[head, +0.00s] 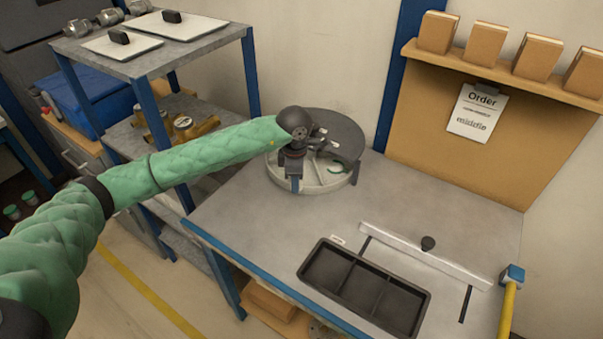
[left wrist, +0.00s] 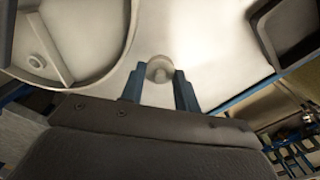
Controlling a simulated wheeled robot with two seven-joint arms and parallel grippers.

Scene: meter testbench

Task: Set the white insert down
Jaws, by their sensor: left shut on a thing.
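My left gripper (head: 294,187) hangs at the front left edge of the round pale tray (head: 322,187) on the bench. In the left wrist view, its blue fingers (left wrist: 160,88) are shut on a small, round, pale piece (left wrist: 160,67), which I take to be the white insert. The wrist view shows bench top beyond the piece, with the round tray (left wrist: 112,48) to its left. I cannot tell whether the piece touches the bench. In the head view, the gripper hides the piece. My right gripper is not in view.
A dark round cover (head: 345,133) sits over the back of the round tray. A black tray with compartments (head: 335,268) lies near the bench front, before a pale bar (head: 440,262) with a black knob. An "Order middle" note (head: 474,112) hangs behind. Bench between the trays is clear.

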